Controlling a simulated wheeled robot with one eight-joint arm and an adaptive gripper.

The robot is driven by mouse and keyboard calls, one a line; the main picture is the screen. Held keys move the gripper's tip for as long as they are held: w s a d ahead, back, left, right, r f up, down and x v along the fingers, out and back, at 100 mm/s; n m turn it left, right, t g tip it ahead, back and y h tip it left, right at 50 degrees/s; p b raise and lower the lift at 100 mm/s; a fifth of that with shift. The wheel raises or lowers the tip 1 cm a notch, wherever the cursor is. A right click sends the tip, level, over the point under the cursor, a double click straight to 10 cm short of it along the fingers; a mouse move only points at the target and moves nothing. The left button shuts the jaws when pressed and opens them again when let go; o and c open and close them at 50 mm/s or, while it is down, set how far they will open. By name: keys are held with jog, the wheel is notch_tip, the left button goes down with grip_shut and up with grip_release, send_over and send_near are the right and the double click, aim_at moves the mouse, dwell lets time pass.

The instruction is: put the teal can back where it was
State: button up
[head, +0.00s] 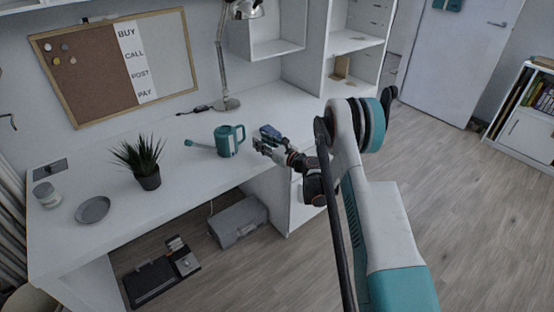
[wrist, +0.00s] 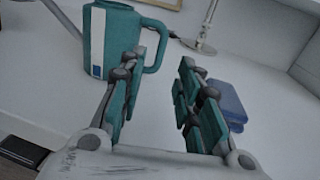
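A teal watering can (head: 228,140) with a long spout and a handle stands upright on the white desk, near its middle. It also shows in the wrist view (wrist: 116,40), at the upper left, with its handle towards my fingers. My gripper (head: 258,146) is just to the right of the can, low over the desk. In the wrist view its two fingers (wrist: 160,80) are well apart, with nothing between them but bare desk. The can's handle is beyond the left finger and looks apart from it. No spot for the can is marked on the desk.
A blue box-like object (wrist: 228,102) lies beside my right finger. A lamp (head: 226,103) stands behind the can. A potted plant (head: 149,180), a grey dish (head: 93,210) and a jar (head: 46,194) stand to the left.

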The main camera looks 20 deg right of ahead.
jog(key=s+a+r+n+g, duration=0.2)
jog(key=a+r+n, duration=0.15)
jog(key=r, duration=0.35)
jog(key=s+a+r+n+g, duration=0.1)
jog(key=s+a+r+n, duration=0.1)
jog(key=r+n, duration=0.4)
jog(key=s+a+r+n+g+h, duration=0.3)
jog(key=s+r+n, duration=0.4)
jog(key=s+r, duration=0.55)
jog(key=s+d+f+n+g+h, duration=0.1)
jog(key=s+n, duration=0.6)
jog(key=s, duration=1)
jog(key=s+d+f+n+g+h, duration=0.1)
jog(key=s+n+h, duration=0.3)
jog(key=s, duration=1.3)
jog(key=d+f+n, duration=0.1)
jog(key=n, duration=0.1)
jog(key=shift+n+g, duration=0.35)
jog(key=shift+g, duration=0.05)
